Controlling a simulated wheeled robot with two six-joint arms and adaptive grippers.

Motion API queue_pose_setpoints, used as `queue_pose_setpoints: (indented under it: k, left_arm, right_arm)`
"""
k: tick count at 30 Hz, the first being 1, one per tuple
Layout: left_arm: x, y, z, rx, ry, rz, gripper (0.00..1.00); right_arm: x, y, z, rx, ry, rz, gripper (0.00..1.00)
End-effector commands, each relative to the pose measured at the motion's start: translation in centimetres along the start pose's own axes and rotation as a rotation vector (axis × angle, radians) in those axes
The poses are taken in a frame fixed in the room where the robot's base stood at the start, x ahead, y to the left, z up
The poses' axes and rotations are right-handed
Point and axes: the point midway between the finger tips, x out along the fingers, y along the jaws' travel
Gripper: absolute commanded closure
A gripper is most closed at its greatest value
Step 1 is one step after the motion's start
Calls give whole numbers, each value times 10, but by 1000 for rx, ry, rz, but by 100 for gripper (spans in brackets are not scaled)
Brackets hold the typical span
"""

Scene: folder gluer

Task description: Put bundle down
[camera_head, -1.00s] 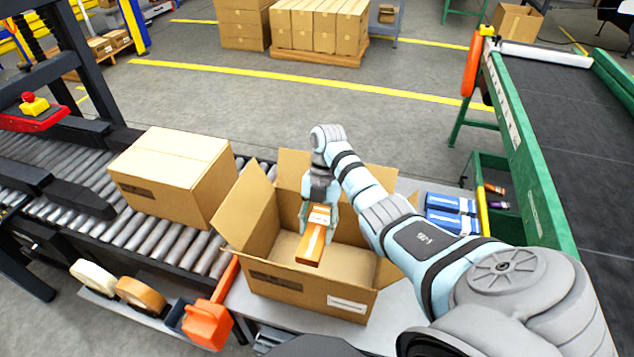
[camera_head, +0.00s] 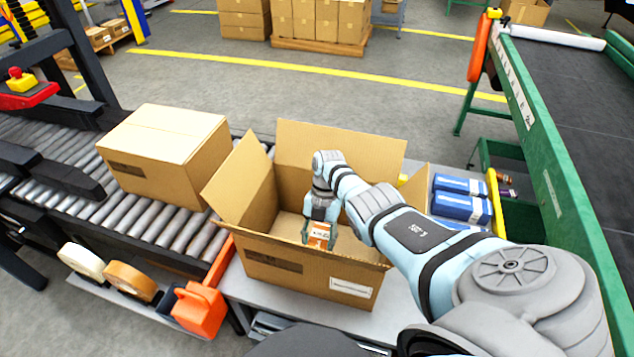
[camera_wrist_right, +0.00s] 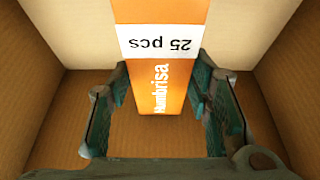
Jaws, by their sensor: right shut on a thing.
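An orange bundle with a white band (camera_head: 319,236) is inside the open cardboard box (camera_head: 300,279), near the box's front wall. My right gripper (camera_head: 319,242) reaches down into the box and is shut on the bundle. In the right wrist view the bundle (camera_wrist_right: 162,60) lies between the two fingers of the gripper (camera_wrist_right: 165,92), with "25 pcs" and "Numbrisa" printed on it. The front wall hides the bundle's lower end in the head view. I cannot tell whether it touches the box floor. My left gripper is not in view.
A closed carton (camera_head: 165,152) stands on the roller conveyor (camera_head: 170,215) left of the box. Blue packs (camera_head: 461,205) lie to the right, next to a green bin (camera_head: 505,165). The open box's raised flaps surround my gripper.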

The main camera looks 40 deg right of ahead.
Motion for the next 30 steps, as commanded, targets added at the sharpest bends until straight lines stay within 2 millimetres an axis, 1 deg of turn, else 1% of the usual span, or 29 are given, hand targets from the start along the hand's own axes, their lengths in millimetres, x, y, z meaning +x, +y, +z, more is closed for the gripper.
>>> queue_pose_setpoints:
  k: [10, 14, 15, 18, 26, 28, 30]
  left_arm:
    - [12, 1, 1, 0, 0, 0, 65]
    - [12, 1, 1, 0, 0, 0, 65]
    - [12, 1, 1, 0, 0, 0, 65]
    - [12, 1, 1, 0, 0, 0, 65]
    - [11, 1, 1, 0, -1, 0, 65]
    - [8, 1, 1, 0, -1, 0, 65]
    - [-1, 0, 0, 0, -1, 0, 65]
  right_arm:
    - [11, 0, 5, 1, 0, 0, 86]
    - [11, 0, 4, 1, 0, 0, 86]
    - [11, 0, 4, 1, 0, 0, 48]
    - [10, 0, 4, 1, 0, 0, 35]
    - [10, 0, 4, 1, 0, 0, 35]
    - [7, 0, 3, 1, 0, 0, 35]
    - [-1, 0, 0, 1, 0, 0, 35]
